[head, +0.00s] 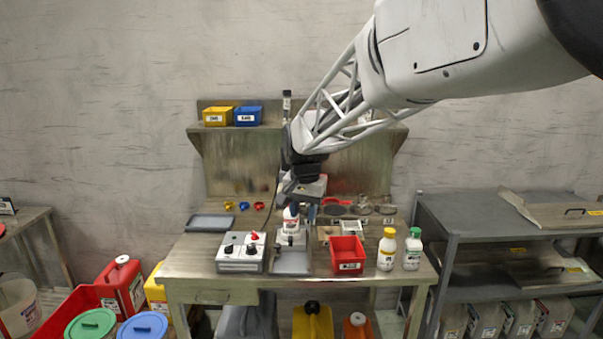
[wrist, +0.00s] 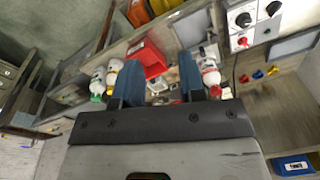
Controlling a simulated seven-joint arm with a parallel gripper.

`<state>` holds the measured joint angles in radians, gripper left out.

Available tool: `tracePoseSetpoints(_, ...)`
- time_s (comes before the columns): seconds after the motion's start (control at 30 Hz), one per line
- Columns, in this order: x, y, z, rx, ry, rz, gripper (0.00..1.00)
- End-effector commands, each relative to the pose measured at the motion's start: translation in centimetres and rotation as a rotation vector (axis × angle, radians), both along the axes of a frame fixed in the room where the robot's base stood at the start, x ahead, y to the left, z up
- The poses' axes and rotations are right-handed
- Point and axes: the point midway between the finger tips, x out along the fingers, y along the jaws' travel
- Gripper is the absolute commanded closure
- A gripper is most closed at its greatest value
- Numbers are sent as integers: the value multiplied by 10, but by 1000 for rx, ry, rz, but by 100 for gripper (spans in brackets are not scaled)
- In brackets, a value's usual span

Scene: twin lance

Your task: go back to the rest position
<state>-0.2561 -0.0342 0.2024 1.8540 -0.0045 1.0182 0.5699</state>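My gripper (head: 301,208) hangs over the middle of the workbench (head: 200,262), in front of the back panel. In the wrist view its two blue-grey fingers (wrist: 158,68) are spread apart, with nothing held between them.
A red bin (head: 347,255), a yellow-capped bottle (head: 387,249) and a green-capped bottle (head: 413,249) stand at the right. A control box (head: 240,252) and grey tray (head: 210,222) lie left. Yellow (head: 217,117) and blue (head: 248,116) bins sit on the upper shelf.

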Motion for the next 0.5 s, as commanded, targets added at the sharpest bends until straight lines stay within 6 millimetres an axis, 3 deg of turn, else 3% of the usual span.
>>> tracePoseSetpoints(0.5,-124,-84,19,-15,-49,94,63)
